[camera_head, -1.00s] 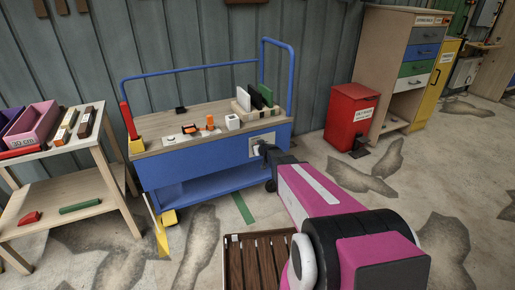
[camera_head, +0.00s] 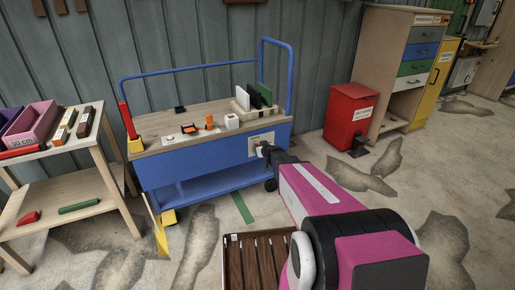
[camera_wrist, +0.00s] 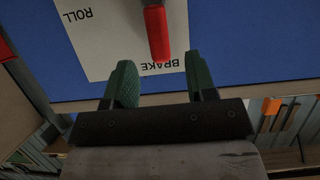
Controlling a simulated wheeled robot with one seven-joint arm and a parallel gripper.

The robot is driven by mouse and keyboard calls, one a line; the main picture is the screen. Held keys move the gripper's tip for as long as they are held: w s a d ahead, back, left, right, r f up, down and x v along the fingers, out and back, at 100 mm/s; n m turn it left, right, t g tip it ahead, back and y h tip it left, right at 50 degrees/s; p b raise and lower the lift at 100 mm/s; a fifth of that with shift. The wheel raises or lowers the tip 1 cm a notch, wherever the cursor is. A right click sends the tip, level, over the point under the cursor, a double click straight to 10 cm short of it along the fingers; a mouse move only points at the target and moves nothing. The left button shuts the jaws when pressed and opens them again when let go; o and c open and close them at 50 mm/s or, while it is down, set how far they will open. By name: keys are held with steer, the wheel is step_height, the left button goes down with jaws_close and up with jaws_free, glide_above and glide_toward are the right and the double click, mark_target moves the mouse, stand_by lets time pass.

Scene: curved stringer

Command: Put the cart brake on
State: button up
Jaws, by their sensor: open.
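The blue cart (camera_head: 205,165) stands against the wall, with a white label plate (camera_head: 268,139) on the right part of its front side. In the wrist view the plate (camera_wrist: 105,45) reads ROLL and BRAKE, upside down. A red brake lever (camera_wrist: 157,32) comes in from the top edge, and its tip lies at the word BRAKE. My gripper (camera_wrist: 160,82) is open, its green fingers apart below the lever tip, with nothing between them. In the head view my gripper (camera_head: 262,150) is at the plate, and the lever is mostly hidden there.
A wooden slatted crate (camera_head: 258,262) is on the floor before the cart. A red bin (camera_head: 350,115) stands to the right, and a wooden shelf table (camera_head: 75,150) to the left. Small items, including a white block (camera_head: 232,121), lie on the cart top.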

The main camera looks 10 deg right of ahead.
steer(key=v, duration=0.6)
steer(key=s+a+r+g+y, duration=0.1)
steer(key=s+a+g, duration=0.2)
steer(key=s, duration=0.3)
steer(key=s+a+r+g+y, duration=0.1)
steer(key=s+a+g, duration=0.25)
steer(key=s, duration=0.25)
steer(key=s+d+m+g+h, duration=0.3)
steer(key=s+d+g+h, duration=0.3)
steer(key=s, duration=0.8)
steer(key=shift+d+r+m, duration=0.2)
steer(key=shift+d+m, duration=0.2)
steer(key=shift+d, duration=0.6)
